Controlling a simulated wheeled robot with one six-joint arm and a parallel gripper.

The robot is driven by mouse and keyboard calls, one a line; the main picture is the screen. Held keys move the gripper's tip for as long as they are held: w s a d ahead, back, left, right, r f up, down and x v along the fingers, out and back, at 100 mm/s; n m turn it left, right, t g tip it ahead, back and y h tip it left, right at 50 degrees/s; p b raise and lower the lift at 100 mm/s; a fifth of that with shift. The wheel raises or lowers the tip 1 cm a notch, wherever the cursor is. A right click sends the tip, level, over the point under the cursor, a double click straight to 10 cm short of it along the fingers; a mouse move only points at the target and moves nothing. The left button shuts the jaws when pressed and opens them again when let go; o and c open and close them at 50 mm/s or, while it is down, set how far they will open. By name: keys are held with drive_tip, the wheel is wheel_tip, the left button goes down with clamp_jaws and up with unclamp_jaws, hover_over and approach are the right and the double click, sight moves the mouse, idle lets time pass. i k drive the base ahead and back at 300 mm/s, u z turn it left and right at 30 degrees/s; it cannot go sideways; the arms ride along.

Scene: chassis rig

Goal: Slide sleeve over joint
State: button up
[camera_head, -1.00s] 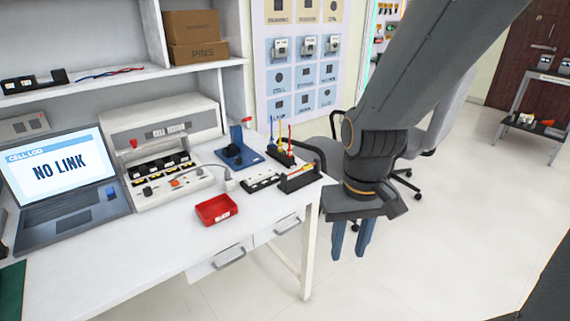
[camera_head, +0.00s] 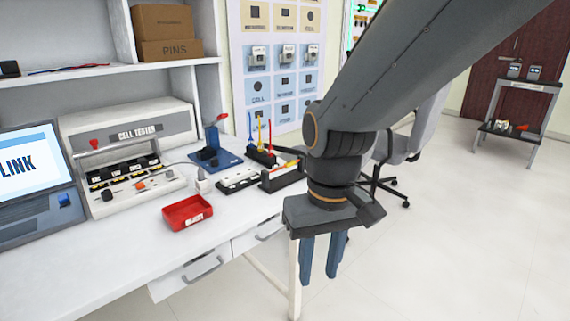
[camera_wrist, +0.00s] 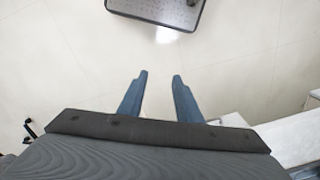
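My gripper (camera_head: 320,262) hangs in front of the bench's right end, fingers pointing down. Its two blue fingers stand apart with nothing between them, as the wrist view also shows (camera_wrist: 158,85). No sleeve or joint can be told for certain at this size. A black holder (camera_head: 262,157) with upright blue, yellow and red pieces stands on the white bench (camera_head: 130,245). A dark tray (camera_head: 284,178) with a yellow and red piece lies near the bench's right edge, partly close behind my gripper in the picture.
On the bench are a red bin (camera_head: 187,213), a black and white strip (camera_head: 238,181), a blue fixture (camera_head: 214,155), a cell tester (camera_head: 130,135) and a laptop (camera_head: 30,185). A chair (camera_head: 415,130) stands behind my arm.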

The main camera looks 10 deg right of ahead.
sight(289, 164)
drive_tip(key=k, duration=0.65)
drive_tip(key=z, duration=0.8)
drive_tip(key=i, duration=0.8)
drive_tip(key=z, duration=0.7)
drive_tip(key=i, duration=0.65)
drive_tip(key=u, duration=0.7)
drive_tip(key=i, duration=0.7)
drive_tip(key=u, duration=0.75)
